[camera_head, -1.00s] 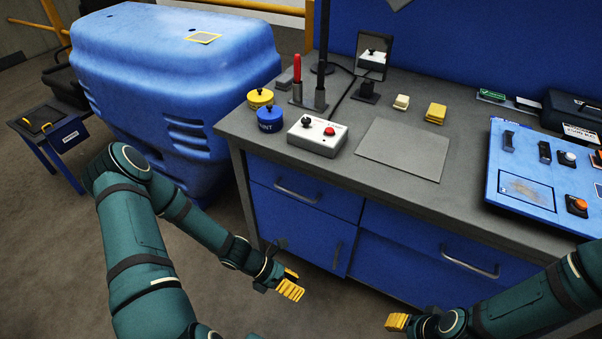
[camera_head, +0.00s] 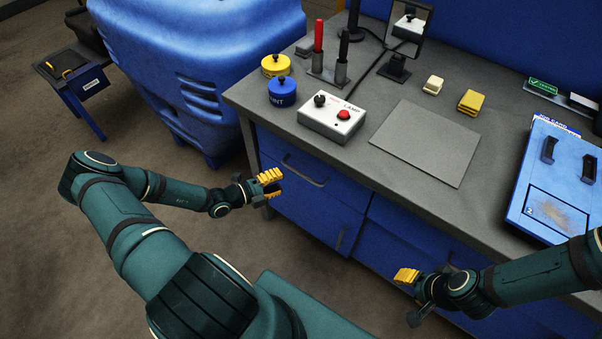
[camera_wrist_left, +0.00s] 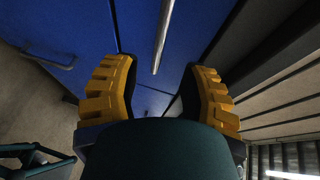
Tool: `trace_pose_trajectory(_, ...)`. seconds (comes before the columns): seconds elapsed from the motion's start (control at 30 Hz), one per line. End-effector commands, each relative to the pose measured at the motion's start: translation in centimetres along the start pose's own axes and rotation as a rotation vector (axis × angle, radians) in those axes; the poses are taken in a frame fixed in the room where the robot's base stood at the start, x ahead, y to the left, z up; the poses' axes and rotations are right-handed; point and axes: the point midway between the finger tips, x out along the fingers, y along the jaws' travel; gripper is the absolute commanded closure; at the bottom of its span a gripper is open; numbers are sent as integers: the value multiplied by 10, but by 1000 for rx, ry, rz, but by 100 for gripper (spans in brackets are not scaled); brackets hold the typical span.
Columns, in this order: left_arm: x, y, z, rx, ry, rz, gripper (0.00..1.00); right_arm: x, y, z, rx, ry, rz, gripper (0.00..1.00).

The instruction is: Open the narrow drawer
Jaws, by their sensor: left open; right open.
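The narrow drawer (camera_head: 338,196) is the blue upper-left front under the bench top, and it looks closed. Its grey bar handle (camera_head: 304,173) runs across the front. My left gripper (camera_head: 272,182) is open and empty, just left of the handle in the head view. In the left wrist view, the handle (camera_wrist_left: 163,35) stands as an upright bar between the open fingers (camera_wrist_left: 158,88), ahead of them and not visibly gripped. My right gripper (camera_head: 407,277) is open and empty in front of the wider drawer on the right.
The bench top (camera_head: 400,180) overhangs the fronts and carries a lamp switch box (camera_head: 332,118). A blue bin (camera_head: 215,60) stands left of the bench.

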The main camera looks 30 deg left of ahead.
Motion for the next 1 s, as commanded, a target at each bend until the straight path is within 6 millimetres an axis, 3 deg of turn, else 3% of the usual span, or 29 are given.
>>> trace_pose_trajectory(0.2, 44, 1, -1, 0, 4, -3, 57, 5, 2, 2, -2, -4, -1, 53)
trace_pose_trajectory(0.4, 73, 1, -1, 1, 4, 0, 57, 8, 3, 4, -3, -8, -1, 53)
trace_pose_trajectory(0.6, 85, 0, -1, 2, 2, 1, 57, 9, 3, 4, -3, -9, -1, 53)
trace_pose_trajectory(0.9, 86, 0, -1, 3, 2, 2, 54, 9, 3, 4, -3, -9, -1, 53)
trace_pose_trajectory(1.0, 86, 0, -1, 3, 2, 2, 89, 9, 3, 4, -3, -9, -1, 53)
